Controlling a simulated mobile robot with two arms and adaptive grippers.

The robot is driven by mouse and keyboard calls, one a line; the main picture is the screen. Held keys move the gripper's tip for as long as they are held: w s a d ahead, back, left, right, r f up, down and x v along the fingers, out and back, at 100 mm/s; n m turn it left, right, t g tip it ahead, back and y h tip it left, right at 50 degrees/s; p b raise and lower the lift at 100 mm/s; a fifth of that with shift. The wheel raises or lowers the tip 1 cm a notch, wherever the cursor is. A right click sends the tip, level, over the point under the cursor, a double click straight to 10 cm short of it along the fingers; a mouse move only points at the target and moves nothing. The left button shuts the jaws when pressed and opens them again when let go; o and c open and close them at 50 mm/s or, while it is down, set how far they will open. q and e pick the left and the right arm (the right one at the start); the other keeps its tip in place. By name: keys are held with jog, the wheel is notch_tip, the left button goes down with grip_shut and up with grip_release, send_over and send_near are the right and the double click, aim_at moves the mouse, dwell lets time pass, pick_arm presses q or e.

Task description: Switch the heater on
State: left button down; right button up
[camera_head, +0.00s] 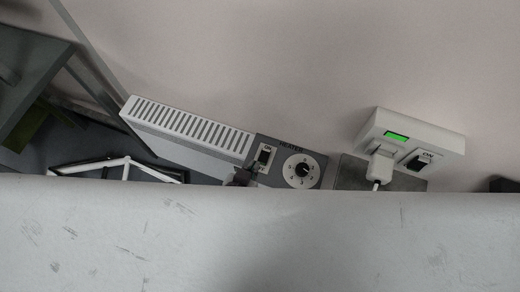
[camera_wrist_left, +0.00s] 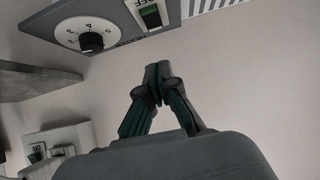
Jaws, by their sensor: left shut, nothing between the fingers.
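The heater (camera_head: 180,128) is a long white unit with a slotted top against the wall. Its grey control panel (camera_head: 318,160) has a rocker switch (camera_head: 264,155) and a round numbered dial (camera_head: 301,171). In the left wrist view the rocker switch (camera_wrist_left: 151,16) shows a green part, beside the dial (camera_wrist_left: 90,40); I cannot tell its setting surely. My left gripper (camera_head: 243,176) is dark, shut and empty, just below and left of the switch in the head view. Its fingertips (camera_wrist_left: 157,72) appear apart from the switch in the wrist view. My right gripper is not in view.
A white wall unit (camera_head: 450,139) with a green display, a plugged-in white plug (camera_head: 380,168) and a dark switch (camera_head: 418,162) is right of the heater. A white bent tube frame (camera_head: 127,168) is at lower left. The lower head view is blocked.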

pick_arm(q)
jog(key=b, duration=0.1)
send_over(264, 158)
notch_tip(264, 158, down, 5)
jog(key=shift+s+a+f, duration=0.15)
jog(key=shift+f, duration=0.05)
notch_tip(264, 158, down, 2)
jog(key=shift+f+b, duration=0.25)
jog(key=shift+b, duration=0.05)
jog(key=shift+w+f, duration=0.2)
jog(key=shift+f, duration=0.5)
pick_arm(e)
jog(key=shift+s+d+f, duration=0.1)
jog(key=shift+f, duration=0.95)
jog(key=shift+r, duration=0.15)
